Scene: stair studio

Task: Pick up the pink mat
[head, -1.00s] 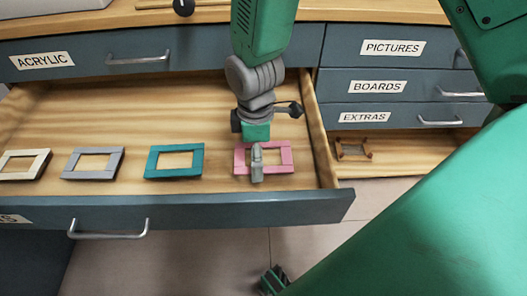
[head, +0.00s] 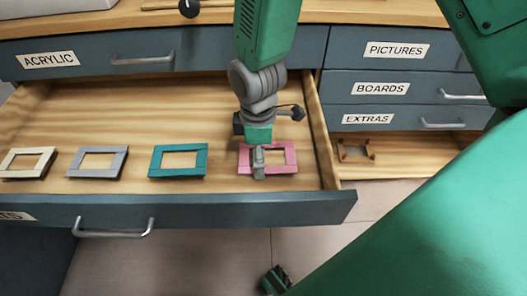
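The pink mat (head: 290,157) is a flat rectangular frame with an open middle. It lies at the right end of a row of mats in the open drawer. My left gripper (head: 258,164) comes down from above, and its fingers overlap the left part of the pink mat. The fingers line up in this view, so I cannot tell whether they are shut on the mat. My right gripper (head: 275,281) is low in the picture, in front of the drawer and away from the mat. Its fingers are too small and partly hidden to judge.
A teal mat (head: 178,161), a grey mat (head: 97,161) and a cream mat (head: 27,162) lie left of the pink one. The drawer front (head: 210,211) and right side wall (head: 322,135) bound the space. A lower drawer at right holds a small brown frame (head: 356,150).

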